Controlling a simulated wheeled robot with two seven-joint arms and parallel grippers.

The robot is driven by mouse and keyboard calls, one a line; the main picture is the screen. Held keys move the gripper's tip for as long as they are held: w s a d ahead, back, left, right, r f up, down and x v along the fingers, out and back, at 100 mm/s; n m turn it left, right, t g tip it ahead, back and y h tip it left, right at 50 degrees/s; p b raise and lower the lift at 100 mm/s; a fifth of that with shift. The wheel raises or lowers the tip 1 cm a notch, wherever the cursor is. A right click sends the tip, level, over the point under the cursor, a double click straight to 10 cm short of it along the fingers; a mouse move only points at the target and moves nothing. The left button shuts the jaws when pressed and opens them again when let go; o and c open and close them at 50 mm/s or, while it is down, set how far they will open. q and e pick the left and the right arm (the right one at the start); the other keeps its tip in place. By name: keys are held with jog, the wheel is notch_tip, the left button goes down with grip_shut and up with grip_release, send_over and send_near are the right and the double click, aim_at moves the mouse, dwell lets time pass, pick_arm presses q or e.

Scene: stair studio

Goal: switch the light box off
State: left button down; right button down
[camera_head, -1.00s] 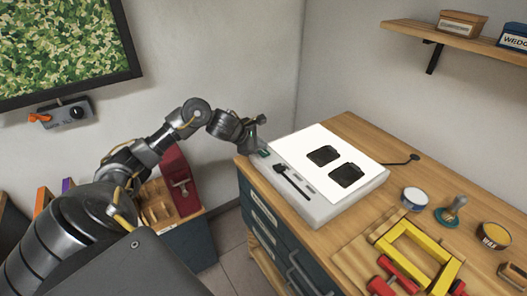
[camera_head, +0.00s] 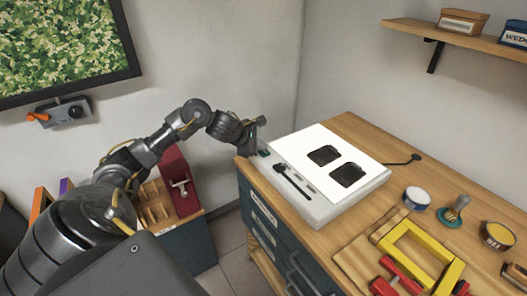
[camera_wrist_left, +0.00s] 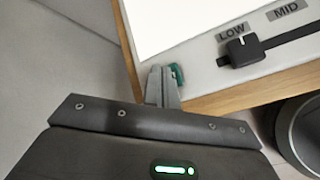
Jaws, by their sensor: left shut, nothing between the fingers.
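The light box (camera_head: 341,203) lies on the wooden bench top, its white panel bright with two dark pieces on it. Its black slider knob (camera_wrist_left: 243,48) is beside the LOW label in the left wrist view. A small teal switch (camera_wrist_left: 177,75) is at the box's corner; it also shows in the head view (camera_head: 263,153). My left gripper (camera_wrist_left: 161,72) is shut and empty, its tips right beside the switch and partly hiding it. I cannot tell whether they touch it. My right gripper is not in view.
Right of the box are a white-lidded tin (camera_head: 417,198), a stamp-like tool (camera_head: 455,211), a wax tin (camera_head: 497,236) and a yellow frame (camera_head: 428,250). A black cable (camera_head: 402,162) runs behind. A red box (camera_head: 177,181) stands left of the bench.

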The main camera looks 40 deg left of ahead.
aim_at(261, 153)
pick_arm(q)
jog(key=shift+f, duration=0.2)
jog(key=shift+r, duration=0.1)
jog(key=shift+r, duration=0.55)
dwell(0.3)
notch_tip(261, 153, up, 6)
jog(key=p, duration=0.3)
jog(key=shift+p, duration=0.4)
